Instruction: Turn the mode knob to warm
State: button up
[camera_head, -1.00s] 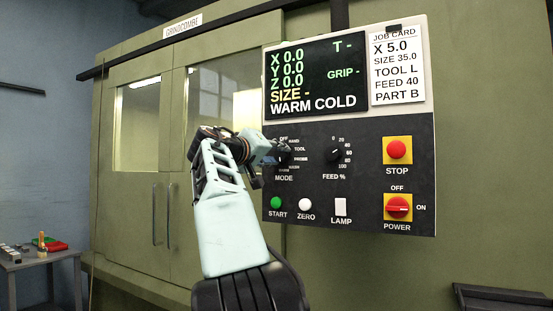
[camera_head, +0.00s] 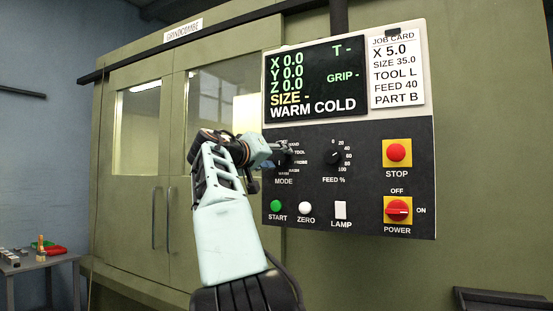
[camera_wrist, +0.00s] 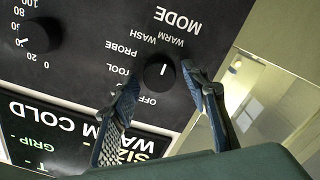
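The mode knob (camera_wrist: 158,72) is a round black knob with a short white mark, on the dark control panel (camera_head: 310,185). The wrist view shows it upside down, ringed by the labels OFF, TOOL, PROBE, WASH and WARM. I cannot tell for sure which label the mark points at. My gripper (camera_wrist: 163,86) is open, its two fingers apart on either side of the knob in that view. I cannot tell whether they touch it. In the head view my gripper (camera_head: 284,149) covers most of the knob and some labels.
The feed knob (camera_head: 334,156) is to the right. Below are the green start button (camera_head: 275,206), white zero button (camera_head: 305,207) and lamp switch (camera_head: 340,209). The stop button (camera_head: 397,152) and power switch (camera_head: 398,210) are at far right. The screen (camera_head: 316,79) above reads WARM COLD.

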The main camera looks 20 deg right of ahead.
jog(key=shift+a, duration=0.1)
jog(key=v, duration=1.2)
dwell(0.5)
